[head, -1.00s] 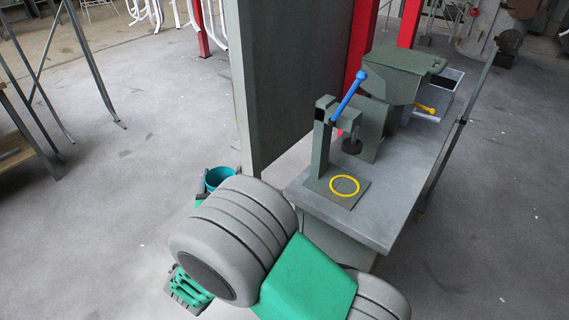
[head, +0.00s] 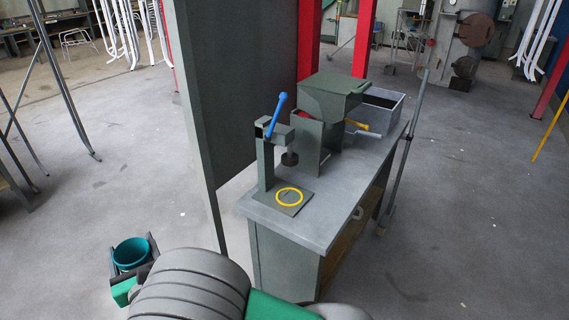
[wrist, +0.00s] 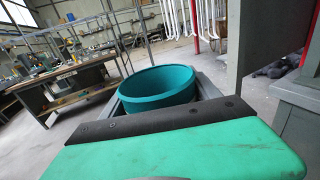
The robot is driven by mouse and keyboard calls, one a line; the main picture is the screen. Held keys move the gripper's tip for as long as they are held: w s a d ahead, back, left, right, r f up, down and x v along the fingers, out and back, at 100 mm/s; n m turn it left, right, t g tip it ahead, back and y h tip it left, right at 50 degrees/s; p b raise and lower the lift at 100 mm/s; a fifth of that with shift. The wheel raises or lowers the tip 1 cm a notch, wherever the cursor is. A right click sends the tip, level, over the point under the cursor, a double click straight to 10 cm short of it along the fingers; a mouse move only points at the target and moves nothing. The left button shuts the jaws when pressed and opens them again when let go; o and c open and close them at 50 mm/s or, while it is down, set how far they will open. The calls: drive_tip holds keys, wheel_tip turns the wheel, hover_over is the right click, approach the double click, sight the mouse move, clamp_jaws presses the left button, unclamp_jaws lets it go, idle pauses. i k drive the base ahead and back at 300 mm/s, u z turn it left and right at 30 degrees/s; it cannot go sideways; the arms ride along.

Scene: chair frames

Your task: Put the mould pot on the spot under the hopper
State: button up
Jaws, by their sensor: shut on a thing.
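The mould pot (head: 131,252) is a teal round cup, upright at the lower left of the head view. My gripper (head: 133,262) is shut on it, with dark jaws on both sides. The pot also shows in the wrist view (wrist: 158,88), its rim up; its lower part is hidden behind my gripper's green and black body. The spot is a yellow ring (head: 289,196) on a grey plate at the near end of the bench, and it is empty. The grey-green hopper (head: 333,95) stands behind it. The pot is apart from the bench, left of the ring.
A tall dark panel (head: 235,90) stands between the left floor area and the bench (head: 320,225). A press with a blue lever (head: 275,115) rises beside the ring. A grey bin (head: 385,108) sits behind the hopper. The floor around the pot is clear.

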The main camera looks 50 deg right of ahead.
sight(325, 162)
drive_tip(key=u, duration=2.8)
drive_tip(key=k, duration=2.95)
drive_tip(key=z, duration=0.5)
